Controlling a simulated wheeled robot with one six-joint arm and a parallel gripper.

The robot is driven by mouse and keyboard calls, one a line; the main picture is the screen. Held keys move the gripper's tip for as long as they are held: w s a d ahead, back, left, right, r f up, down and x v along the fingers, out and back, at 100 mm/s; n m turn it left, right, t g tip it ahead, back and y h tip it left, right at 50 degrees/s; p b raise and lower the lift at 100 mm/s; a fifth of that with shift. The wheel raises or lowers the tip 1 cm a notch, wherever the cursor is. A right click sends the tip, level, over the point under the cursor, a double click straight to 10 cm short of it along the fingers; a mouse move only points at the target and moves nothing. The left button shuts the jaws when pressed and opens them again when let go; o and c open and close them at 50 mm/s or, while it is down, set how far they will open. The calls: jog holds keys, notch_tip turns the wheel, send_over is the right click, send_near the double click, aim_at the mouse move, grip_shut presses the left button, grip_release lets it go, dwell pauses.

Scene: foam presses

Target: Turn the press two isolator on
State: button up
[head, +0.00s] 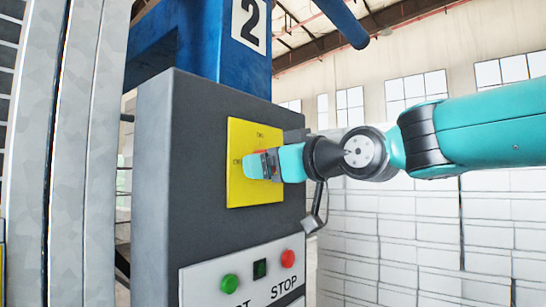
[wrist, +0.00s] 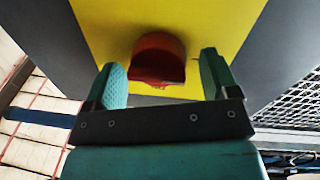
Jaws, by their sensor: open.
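The press two isolator is a red rotary handle (wrist: 158,60) on a yellow plate (head: 240,187) on the grey cabinet. In the head view my gripper covers most of the handle, and only a little red shows. My gripper (wrist: 164,82) is open in the wrist view, with one teal finger on each side of the red handle. Gaps show between the handle and both fingers, so it is not gripped. In the head view my gripper (head: 262,165) is close in front of the plate. The lettering on the plate is too small and covered to read fully.
A grey cabinet (head: 190,150) carries the plate. Below it a white panel (head: 205,290) has a green button (head: 229,283), a dark square (head: 260,269) and a red button (head: 288,258) by "STOP". A blue press column (head: 205,40) bears a "2". A padlock-like part (head: 313,222) hangs at the cabinet's right edge.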

jog(key=shift+c, duration=0.2)
jog(key=c, duration=0.8)
jog(key=shift+m, duration=0.3)
jog(key=m+b, duration=0.1)
jog(key=m, duration=0.6)
jog(key=shift+d+r+m+g, duration=0.1)
jog(key=shift+m+g, duration=0.3)
jog(key=m, duration=0.4)
jog(key=shift+w+r+p, duration=0.1)
jog(key=shift+p, duration=0.3)
jog(key=m+g+p, duration=0.1)
jog(key=m, duration=0.3)
jog(key=shift+d, duration=0.1)
jog(key=shift+m, duration=0.4)
jog(key=shift+r, duration=0.1)
